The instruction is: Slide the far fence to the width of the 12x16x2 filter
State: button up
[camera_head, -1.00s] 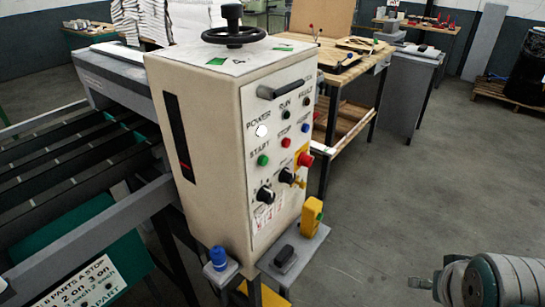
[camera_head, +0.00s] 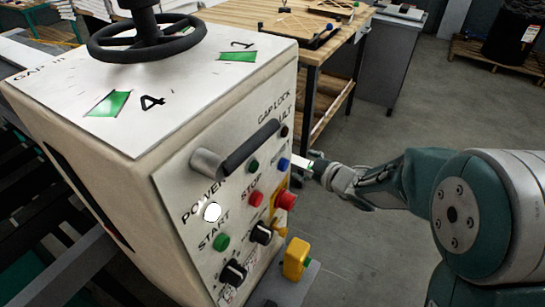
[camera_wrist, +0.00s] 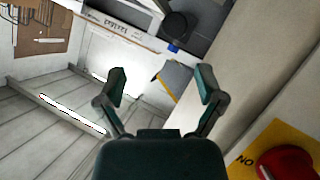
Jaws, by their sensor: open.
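I cannot make out the far fence or a 12x16x2 filter in either view. My gripper (camera_head: 312,165) is at the right edge of the cream control box (camera_head: 130,165) in the head view, close to its button panel. In the wrist view my gripper (camera_wrist: 162,88) has its two dark fingers spread apart, with nothing held between them. The cream box face runs along the right of the fingers. I cannot tell whether the gripper touches the box.
The box carries a black handwheel (camera_head: 146,38), a bar handle (camera_head: 238,152) near the "GAP LOCK" label, and a red button (camera_head: 286,200), which also shows in the wrist view (camera_wrist: 288,162). A wooden workbench (camera_head: 240,14) stands behind.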

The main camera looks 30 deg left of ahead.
jog(key=shift+n+g+y, duration=0.3)
jog(key=shift+g, duration=0.1)
jog(key=x, duration=0.4)
jog(key=s+x, duration=0.1)
jog(key=x, duration=0.7)
jog(key=shift+s+a+f, duration=0.15)
jog(key=shift+a+f, duration=0.15)
grip_shut()
